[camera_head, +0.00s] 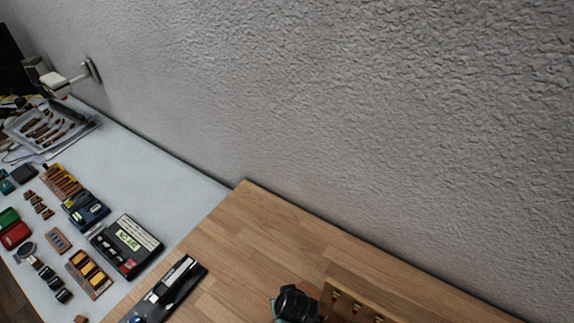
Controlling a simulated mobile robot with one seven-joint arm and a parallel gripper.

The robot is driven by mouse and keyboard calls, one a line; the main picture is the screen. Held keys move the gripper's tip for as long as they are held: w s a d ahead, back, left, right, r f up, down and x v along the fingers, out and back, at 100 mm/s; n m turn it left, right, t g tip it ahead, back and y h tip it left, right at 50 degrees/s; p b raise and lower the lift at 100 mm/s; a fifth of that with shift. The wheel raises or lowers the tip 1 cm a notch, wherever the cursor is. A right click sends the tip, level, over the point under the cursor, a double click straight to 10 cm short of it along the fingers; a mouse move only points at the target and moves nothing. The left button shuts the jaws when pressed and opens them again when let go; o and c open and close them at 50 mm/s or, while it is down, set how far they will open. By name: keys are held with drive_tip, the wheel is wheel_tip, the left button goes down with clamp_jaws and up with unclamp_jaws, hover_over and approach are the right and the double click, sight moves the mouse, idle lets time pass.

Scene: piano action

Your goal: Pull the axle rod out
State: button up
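A wooden frame (350,303) with small red and brass-coloured parts along it, which looks like the piano action, shows at the bottom edge of the head view. Most of it is cut off by the picture's edge. No axle rod can be made out. A dark, rounded shape with a teal edge, apparently part of my gripper (296,304), is just left of the wooden frame. Its fingertips are not visible, so I cannot tell whether it is open, shut or touching the frame.
The wooden tabletop (250,235) is bare behind the frame, against a rough grey wall (350,110). A long black case (165,292) lies on its left part. A pale table (150,165) at left holds several cases, small blocks and a tray (45,128).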

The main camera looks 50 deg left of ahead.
clamp_jaws()
idle(0.3)
idle(1.2)
